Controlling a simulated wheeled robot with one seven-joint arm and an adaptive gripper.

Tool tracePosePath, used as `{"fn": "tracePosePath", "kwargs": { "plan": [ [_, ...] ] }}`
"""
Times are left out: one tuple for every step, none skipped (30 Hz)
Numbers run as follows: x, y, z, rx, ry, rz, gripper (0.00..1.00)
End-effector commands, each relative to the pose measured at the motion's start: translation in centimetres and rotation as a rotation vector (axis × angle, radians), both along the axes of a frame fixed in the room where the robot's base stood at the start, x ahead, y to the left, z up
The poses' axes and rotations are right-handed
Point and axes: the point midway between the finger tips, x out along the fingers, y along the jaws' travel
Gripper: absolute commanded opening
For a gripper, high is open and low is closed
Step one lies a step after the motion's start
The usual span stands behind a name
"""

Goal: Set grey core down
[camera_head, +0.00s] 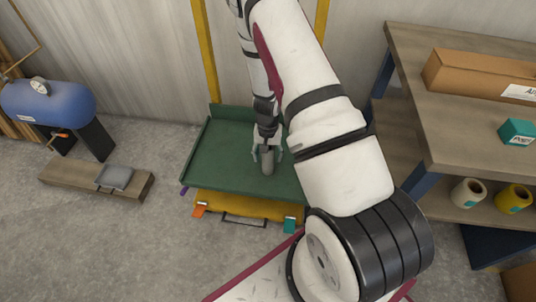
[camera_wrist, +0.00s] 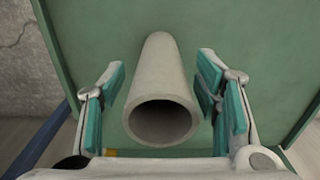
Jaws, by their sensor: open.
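The grey core (camera_head: 267,162) is a hollow grey tube on the green tray (camera_head: 222,150). In the wrist view the core (camera_wrist: 158,78) lies between the two teal-padded fingers, its open end facing the camera. My gripper (camera_wrist: 161,100) is open, with a visible gap between each pad and the core. In the head view my gripper (camera_head: 268,155) reaches down over the middle of the tray, around the core. The tray's right part is hidden behind my arm.
A wooden shelf unit (camera_head: 450,120) stands at the right, holding a cardboard box (camera_head: 470,76), a teal box (camera_head: 517,132), a cream roll (camera_head: 468,192) and a yellow roll (camera_head: 513,197). A blue tank (camera_head: 48,103) and a low wooden plank (camera_head: 75,180) are at the left. The tray's left side is clear.

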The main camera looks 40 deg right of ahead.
Motion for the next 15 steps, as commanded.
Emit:
{"fn": "tracePosePath", "kwargs": {
  "plan": [
    [0.0,0.0,0.2,0.0,0.0,0.0,0.57],
    [0.0,0.0,0.3,0.0,0.0,0.0,0.57],
    [0.0,0.0,0.7,0.0,-0.001,0.001,0.57],
    [0.1,0.0,1.1,0.0,-0.001,0.001,0.57],
    [0.1,0.0,1.6,0.0,-0.001,0.0,0.57],
    [0.1,0.0,2.3,0.001,-0.002,0.0,0.57],
    [0.1,0.0,3.0,0.0,-0.003,0.0,0.57],
    [0.1,0.0,3.6,-0.001,-0.003,0.001,0.57],
    [0.1,0.0,4.5,-0.001,-0.003,0.001,0.57],
    [0.1,0.0,5.2,-0.001,-0.002,0.0,0.57],
    [0.1,0.0,5.8,-0.001,-0.002,0.0,0.57],
    [0.1,0.0,6.7,-0.001,-0.002,0.002,0.57],
    [0.1,0.0,7.3,-0.001,-0.003,0.002,0.57],
    [0.1,0.0,7.9,-0.001,-0.004,0.0,0.57],
    [0.1,0.0,8.6,-0.001,-0.002,0.001,0.57]
  ]
}}
